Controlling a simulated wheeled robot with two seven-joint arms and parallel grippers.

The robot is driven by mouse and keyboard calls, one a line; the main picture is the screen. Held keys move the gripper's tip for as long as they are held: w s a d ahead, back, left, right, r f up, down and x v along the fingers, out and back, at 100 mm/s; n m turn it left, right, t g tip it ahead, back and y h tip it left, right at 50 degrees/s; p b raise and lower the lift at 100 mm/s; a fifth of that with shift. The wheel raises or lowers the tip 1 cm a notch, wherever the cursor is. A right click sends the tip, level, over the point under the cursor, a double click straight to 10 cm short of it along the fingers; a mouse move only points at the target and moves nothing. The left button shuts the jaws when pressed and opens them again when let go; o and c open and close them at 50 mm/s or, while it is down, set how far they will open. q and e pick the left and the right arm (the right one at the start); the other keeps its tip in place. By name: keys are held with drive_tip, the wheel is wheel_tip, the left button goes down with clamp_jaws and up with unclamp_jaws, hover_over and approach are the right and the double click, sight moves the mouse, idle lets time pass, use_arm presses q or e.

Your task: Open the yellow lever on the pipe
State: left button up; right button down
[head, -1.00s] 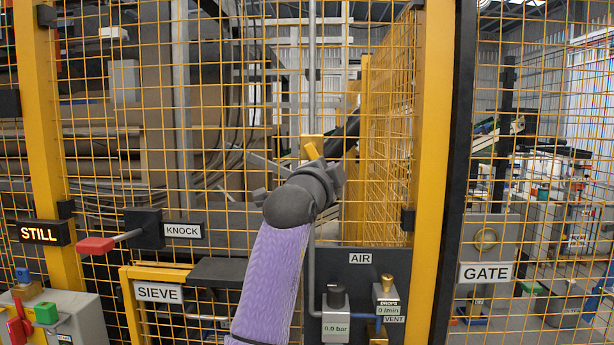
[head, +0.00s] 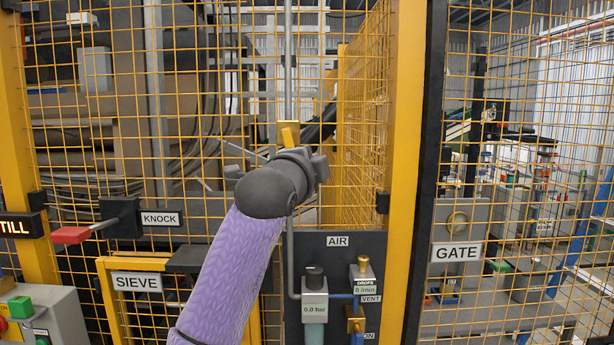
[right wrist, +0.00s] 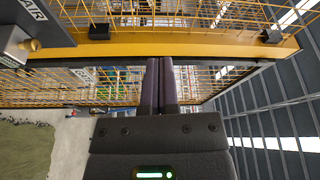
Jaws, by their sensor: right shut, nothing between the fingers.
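The yellow lever (head: 289,132) is on the thin grey vertical pipe (head: 288,60), above the AIR panel, in the head view. My right arm, in a purple sleeve, reaches up from the bottom, and its dark wrist is just below the lever in the picture. My right gripper (head: 318,168) is partly hidden behind the wrist there. Whether it touches the lever cannot be told. In the right wrist view my right gripper (right wrist: 160,84) is shut and empty, with its two dark fingers side by side. The lever is not clear in that view. My left gripper is not in view.
The AIR panel (head: 364,262) holds a gauge (head: 314,282) and a brass drops valve (head: 363,268). The KNOCK lever (head: 72,234) is at left, above the SIEVE frame (head: 108,280). Yellow mesh fencing and a thick yellow post (head: 402,190) stand around the pipe.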

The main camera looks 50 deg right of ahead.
drive_tip(key=shift+b+v, duration=0.3)
drive_tip(key=shift+v, duration=1.7)
